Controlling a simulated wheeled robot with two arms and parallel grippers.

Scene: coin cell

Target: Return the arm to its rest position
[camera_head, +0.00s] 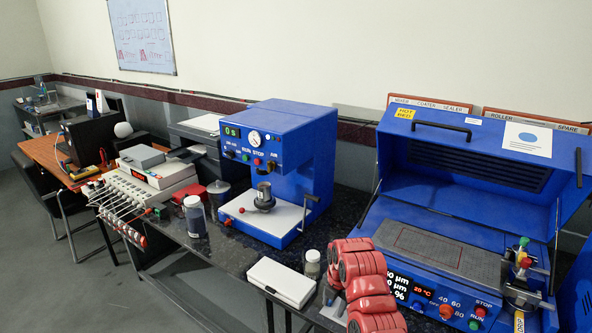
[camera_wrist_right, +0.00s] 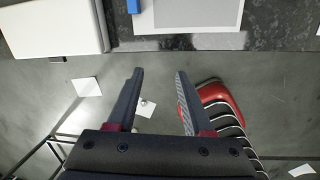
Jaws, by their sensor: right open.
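My right arm (camera_head: 365,285) is red and comes up from the bottom of the head view, folded in front of the counter. My right gripper (camera_wrist_right: 160,73) is open in the right wrist view, with two dark fingers apart and nothing between them. It points over the grey floor, just short of the counter's front edge. My left arm and left gripper are in neither view.
The dark counter (camera_head: 232,248) carries a blue press (camera_head: 318,150), a white box (camera_head: 281,281), small jars (camera_head: 312,264) and a large blue coater with a raised lid (camera_head: 470,150). The white box also shows in the wrist view (camera_wrist_right: 52,25). Open floor (camera_head: 40,250) lies at left.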

